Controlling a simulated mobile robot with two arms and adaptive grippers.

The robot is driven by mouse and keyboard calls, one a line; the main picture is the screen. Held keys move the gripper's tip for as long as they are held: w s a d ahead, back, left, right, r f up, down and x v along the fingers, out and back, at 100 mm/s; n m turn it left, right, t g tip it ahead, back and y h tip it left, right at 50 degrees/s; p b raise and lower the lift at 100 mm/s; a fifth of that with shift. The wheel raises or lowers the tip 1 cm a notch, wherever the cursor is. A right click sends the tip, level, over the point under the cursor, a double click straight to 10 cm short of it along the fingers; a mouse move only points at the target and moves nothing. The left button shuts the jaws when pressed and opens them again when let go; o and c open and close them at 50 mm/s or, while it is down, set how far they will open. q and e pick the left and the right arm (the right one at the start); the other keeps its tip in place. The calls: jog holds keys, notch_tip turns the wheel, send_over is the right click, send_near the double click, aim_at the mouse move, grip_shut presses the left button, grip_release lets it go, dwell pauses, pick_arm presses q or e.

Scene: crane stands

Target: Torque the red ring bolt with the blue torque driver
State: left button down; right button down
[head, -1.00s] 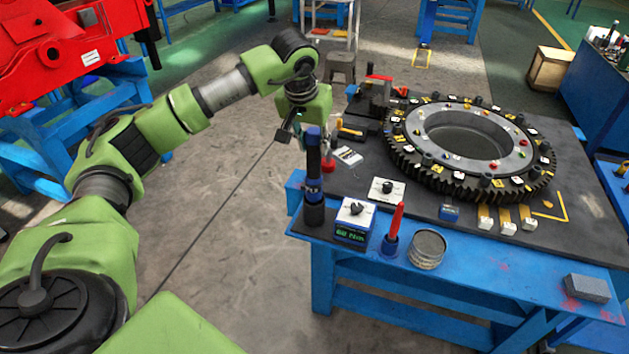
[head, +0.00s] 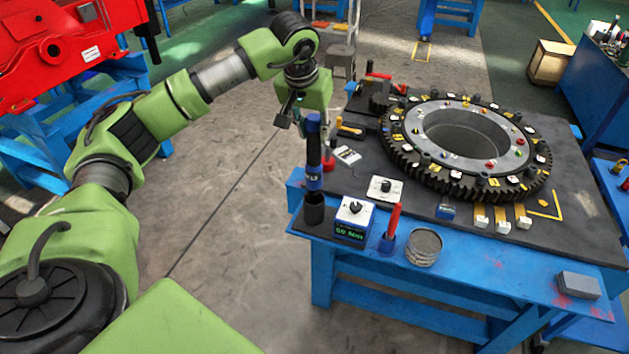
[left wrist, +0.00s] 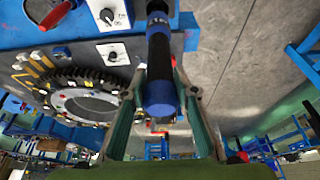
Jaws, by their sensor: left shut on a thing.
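The blue torque driver (head: 313,150) is upright, with a black and blue body. My left gripper (head: 303,120) is shut on its upper part. In the left wrist view the fingers (left wrist: 160,78) close on both sides of the driver's blue end (left wrist: 160,92). The driver's lower end is at or just above the mouth of a black cup holder (head: 314,210); I cannot tell whether it is clear of it. The large dark gear ring (head: 410,165) lies on the bench with coloured bolts on its grey inner ring. A small red bolt (head: 490,164) shows on the near side. My right gripper is not in view.
A blue box with a dial and green display (head: 352,222), a red-handled tool in a blue holder (head: 391,228) and a mesh cup (head: 425,248) stand along the bench's front edge. A white dial plate (head: 385,188) lies behind. Open floor is left of the bench.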

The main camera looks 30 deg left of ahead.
aim_at(314, 118)
pick_arm(q)
jog(key=shift+r+p, duration=1)
jog(key=shift+r, duration=0.65)
dwell(1.8)
